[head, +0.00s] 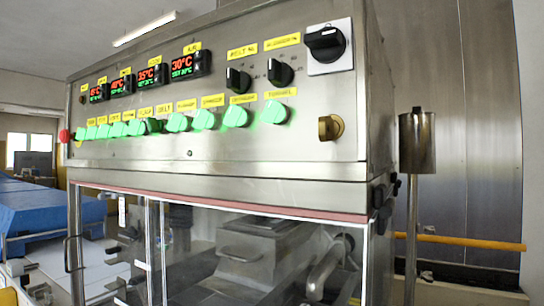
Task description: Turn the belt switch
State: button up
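A row of lit green switches runs along the steel control panel (215,145) in the head view, each under a small yellow label. A yellow label (164,108) that appears to read "BELT" is in this row. The switch below it (155,126) looks darker than its lit neighbours; its exact turn is too small to tell. A black knob (238,80) higher up sits under another yellow label (243,51) that seems to begin with "BELT". My gripper is not in view.
A second black knob (280,74), a large black rotary switch (326,43) and a brass-coloured knob (331,128) are on the panel's right. Red-and-green displays (183,66) are at upper left. Clear panes (200,240) close the machine below. A post with a metal cylinder (416,140) stands right.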

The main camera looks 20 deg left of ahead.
aim_at(154, 125)
jog(key=u, duration=1.25)
